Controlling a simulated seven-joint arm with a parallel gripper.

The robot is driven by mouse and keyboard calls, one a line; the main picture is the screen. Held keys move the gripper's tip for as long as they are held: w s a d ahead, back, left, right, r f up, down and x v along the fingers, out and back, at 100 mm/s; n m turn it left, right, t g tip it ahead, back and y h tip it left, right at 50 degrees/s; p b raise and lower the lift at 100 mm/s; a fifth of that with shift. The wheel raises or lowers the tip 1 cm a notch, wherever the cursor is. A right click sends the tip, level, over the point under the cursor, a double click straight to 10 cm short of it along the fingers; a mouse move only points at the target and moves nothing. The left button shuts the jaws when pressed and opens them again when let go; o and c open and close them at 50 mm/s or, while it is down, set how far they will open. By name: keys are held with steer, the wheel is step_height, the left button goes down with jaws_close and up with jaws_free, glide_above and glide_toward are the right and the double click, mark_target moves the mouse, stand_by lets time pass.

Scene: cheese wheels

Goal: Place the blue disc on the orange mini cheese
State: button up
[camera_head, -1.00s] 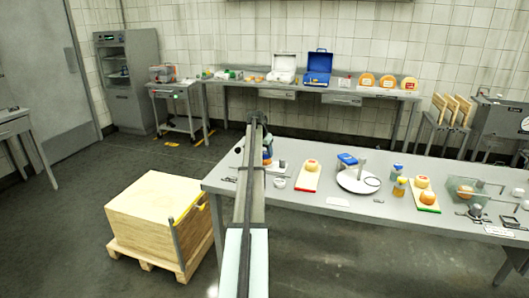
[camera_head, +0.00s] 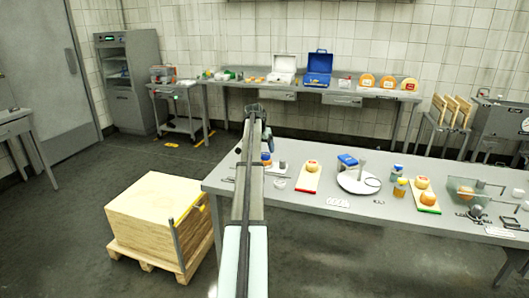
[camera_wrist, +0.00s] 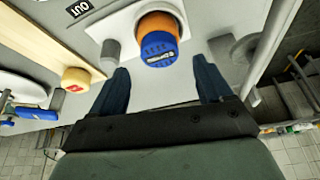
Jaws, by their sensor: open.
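The blue disc (camera_wrist: 158,44) sits on top of an upright orange cylinder (camera_wrist: 158,22) on a white plate. In the head view the blue disc (camera_head: 266,157) shows just right of my arm. My gripper (camera_wrist: 161,68) is open and empty, with its dark blue fingers on either side of the disc in the picture, apart from it. An orange mini cheese (camera_head: 427,197) lies on a green-edged board, beside a paler cheese (camera_head: 422,182). Another small cheese (camera_head: 312,164) sits on a red-edged board; it also shows in the wrist view (camera_wrist: 76,78).
Small jars (camera_head: 401,187) stand left of the green-edged board. The table's front strip is mostly clear.

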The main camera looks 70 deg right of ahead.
steer(key=v, duration=0.8)
